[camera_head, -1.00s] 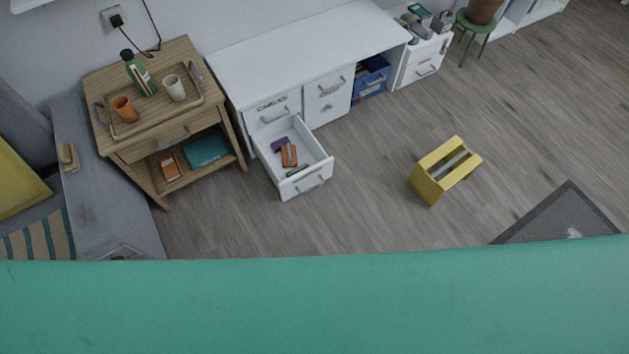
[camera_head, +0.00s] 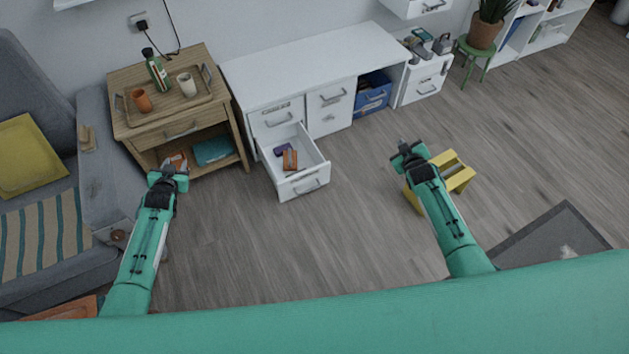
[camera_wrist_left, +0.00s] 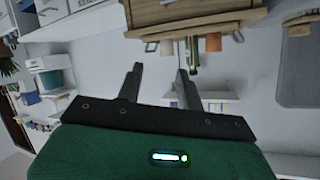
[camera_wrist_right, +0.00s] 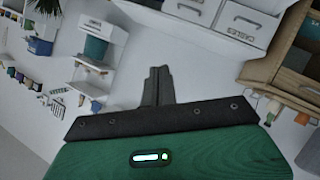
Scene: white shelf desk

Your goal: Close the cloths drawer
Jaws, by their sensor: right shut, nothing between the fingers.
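An open white drawer (camera_head: 309,184) is pulled out from the left column of the white desk (camera_head: 310,62), below a closed front with a label too small to read for certain. An orange item (camera_head: 290,159) and a dark purple item (camera_head: 283,148) lie inside it. Its front has a grey handle (camera_head: 307,187). My left gripper (camera_head: 168,172) is left of the drawer, near the wooden side table; its fingers are apart and empty in the left wrist view (camera_wrist_left: 159,82). My right gripper (camera_head: 405,147) is right of the drawer, shut and empty in the right wrist view (camera_wrist_right: 158,82). Neither touches the drawer.
A wooden side table (camera_head: 185,128) with a tray, bottle and cups stands left of the desk. A yellow stool (camera_head: 456,177) stands on the floor beside my right gripper. A grey sofa (camera_head: 106,165) is at the left. The floor before the drawer is clear.

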